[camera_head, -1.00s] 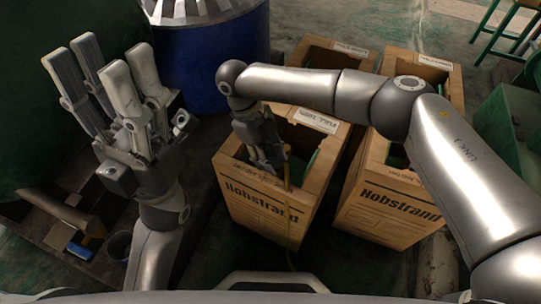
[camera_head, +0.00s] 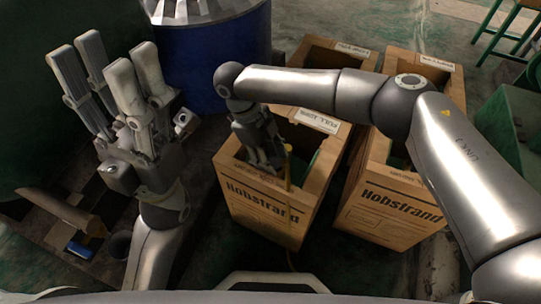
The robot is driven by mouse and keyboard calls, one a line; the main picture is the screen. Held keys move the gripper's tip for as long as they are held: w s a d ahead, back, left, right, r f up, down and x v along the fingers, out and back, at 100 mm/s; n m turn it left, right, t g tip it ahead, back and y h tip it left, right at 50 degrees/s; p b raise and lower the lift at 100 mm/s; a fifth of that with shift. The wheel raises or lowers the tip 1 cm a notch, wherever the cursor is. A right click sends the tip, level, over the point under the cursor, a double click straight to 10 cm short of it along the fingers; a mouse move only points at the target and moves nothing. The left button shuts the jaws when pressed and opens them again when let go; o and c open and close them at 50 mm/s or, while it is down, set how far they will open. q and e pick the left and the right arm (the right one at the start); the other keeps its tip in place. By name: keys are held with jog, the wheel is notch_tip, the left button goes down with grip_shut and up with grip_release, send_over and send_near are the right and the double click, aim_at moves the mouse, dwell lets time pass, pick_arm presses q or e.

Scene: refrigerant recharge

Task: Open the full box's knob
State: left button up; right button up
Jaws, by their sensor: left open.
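The full box (camera_head: 262,208) is a cardboard "Hobstrand" box at the front centre. A label reading "FULL" (camera_head: 316,121) sits on its far rim. Something green and a thin yellow hose (camera_head: 288,190) show at its opening. My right gripper (camera_head: 268,165) reaches down into this box from above. Its fingertips and whatever they touch are hidden inside, so I cannot see the knob or whether the fingers are closed. My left gripper (camera_head: 118,92) is raised at the left, open and empty, with its fingers pointing up, well apart from the box.
A second Hobstrand box (camera_head: 388,208) stands to the right, with more cardboard boxes (camera_head: 428,70) behind. A blue drum (camera_head: 215,65) stands at the back. A green stool (camera_head: 508,30) is at the upper right. Loose items, including a brown piece (camera_head: 62,212), lie at the lower left.

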jog(key=v, duration=1.2)
dwell(0.4)
